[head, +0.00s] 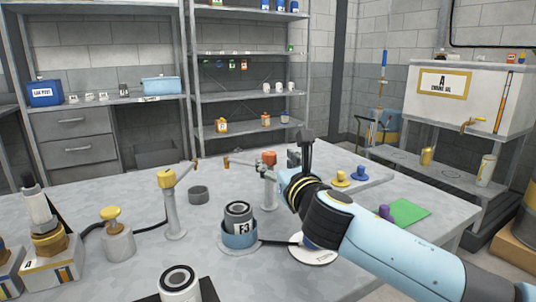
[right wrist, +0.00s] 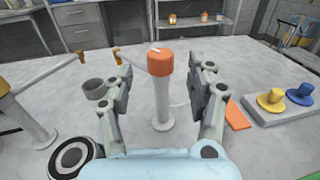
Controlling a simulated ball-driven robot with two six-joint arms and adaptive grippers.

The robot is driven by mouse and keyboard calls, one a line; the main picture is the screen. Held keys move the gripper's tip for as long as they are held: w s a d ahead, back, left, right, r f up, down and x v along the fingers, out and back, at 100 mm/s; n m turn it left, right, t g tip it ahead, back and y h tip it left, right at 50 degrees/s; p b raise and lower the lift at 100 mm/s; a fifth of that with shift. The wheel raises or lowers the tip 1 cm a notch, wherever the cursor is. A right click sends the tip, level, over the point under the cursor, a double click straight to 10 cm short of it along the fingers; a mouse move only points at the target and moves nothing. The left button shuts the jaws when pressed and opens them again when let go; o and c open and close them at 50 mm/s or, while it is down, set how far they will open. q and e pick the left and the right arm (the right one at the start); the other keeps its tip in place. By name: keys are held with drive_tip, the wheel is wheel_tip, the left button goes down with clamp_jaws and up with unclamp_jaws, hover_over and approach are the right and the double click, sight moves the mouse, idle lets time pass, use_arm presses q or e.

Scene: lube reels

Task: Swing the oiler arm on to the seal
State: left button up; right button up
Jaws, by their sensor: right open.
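An oiler post with an orange cap (head: 268,158) stands on the grey table, its thin arm reaching left to a brown tip (head: 227,162). In the right wrist view the orange cap (right wrist: 160,63) and its post stand between my fingers, seemingly untouched. A second post with a yellow cap (head: 166,178) stands left, its arm pointing right and back. A jar marked F3 (head: 239,222) with a dark-centred ring on top sits in a blue-grey holder; I cannot tell which part is the seal. My right gripper (head: 305,150) is open, beside the orange-capped post. My left gripper is not in view.
A grey cup (head: 198,195) stands between the posts. A tray with yellow (head: 341,179) and blue (head: 360,173) knobs lies right of my gripper. A green mat (head: 404,212) is at the table's right. A yellow button (head: 111,214) and bottle stand left. Shelves line the back.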

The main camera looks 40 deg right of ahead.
sight(272, 157)
drive_tip(key=x, duration=0.4)
drive_tip(key=shift+w+d, duration=0.15)
drive_tip(key=shift+w, duration=0.2)
drive_tip(key=shift+w+d, duration=0.2)
drive_tip(key=shift+w, duration=0.35)
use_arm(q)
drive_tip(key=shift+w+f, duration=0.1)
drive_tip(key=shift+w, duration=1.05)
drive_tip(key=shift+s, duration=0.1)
